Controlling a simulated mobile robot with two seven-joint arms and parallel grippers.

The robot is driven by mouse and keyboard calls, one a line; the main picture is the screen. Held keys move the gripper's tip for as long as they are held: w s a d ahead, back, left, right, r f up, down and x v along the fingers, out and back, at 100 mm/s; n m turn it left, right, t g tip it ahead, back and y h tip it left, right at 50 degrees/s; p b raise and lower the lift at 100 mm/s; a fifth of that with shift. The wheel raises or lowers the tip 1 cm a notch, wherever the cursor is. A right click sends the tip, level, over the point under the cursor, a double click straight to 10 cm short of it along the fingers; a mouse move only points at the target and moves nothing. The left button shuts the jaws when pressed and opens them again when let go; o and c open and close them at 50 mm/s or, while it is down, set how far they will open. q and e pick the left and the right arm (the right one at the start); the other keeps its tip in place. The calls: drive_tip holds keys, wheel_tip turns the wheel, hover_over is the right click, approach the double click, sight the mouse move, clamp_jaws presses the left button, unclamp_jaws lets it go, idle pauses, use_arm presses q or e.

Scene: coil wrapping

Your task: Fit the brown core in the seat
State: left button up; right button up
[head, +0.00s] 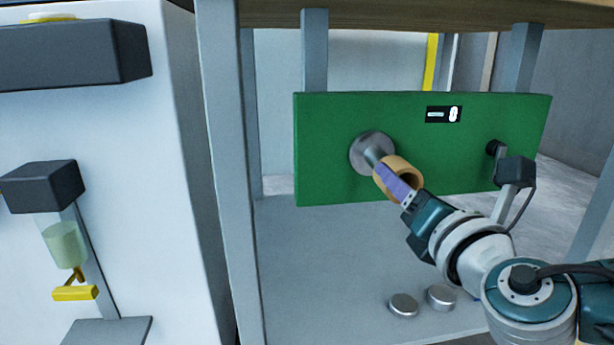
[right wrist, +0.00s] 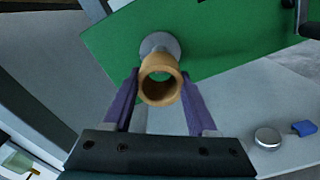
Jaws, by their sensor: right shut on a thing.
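The brown core (head: 401,170) is a short hollow tube held at the front of the green panel. My right gripper (head: 397,180) is shut on it, with purple fingers on either side of the tube. In the right wrist view the core (right wrist: 160,97) sits between the fingertips with its open end facing the camera. The seat, a grey metal shaft with a round flange (head: 371,152), sticks out of the green panel right behind the core. The core is in line with the shaft's end and hides its tip; how far it is on, I cannot tell. My left gripper is not in view.
The green panel (head: 327,130) carries a small display (head: 443,114) and a dark crank arm (head: 514,171) at its right. Two metal discs (head: 403,304) lie on the grey shelf below. A blue piece (right wrist: 303,128) lies there too. A white cabinet stands at left.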

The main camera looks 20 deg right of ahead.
idle(0.5)
drive_tip(key=shift+w, duration=0.3)
drive_tip(key=shift+b+x, duration=0.65)
drive_tip(key=shift+x, duration=0.5)
drive_tip(key=shift+b+x, duration=0.55)
drive_tip(key=shift+x, duration=0.5)
drive_tip(key=shift+b+x, duration=0.65)
drive_tip(key=shift+x, duration=0.45)
drive_tip(key=o, duration=1.4)
drive_tip(key=shift+d, duration=0.1)
drive_tip(key=shift+o, duration=0.2)
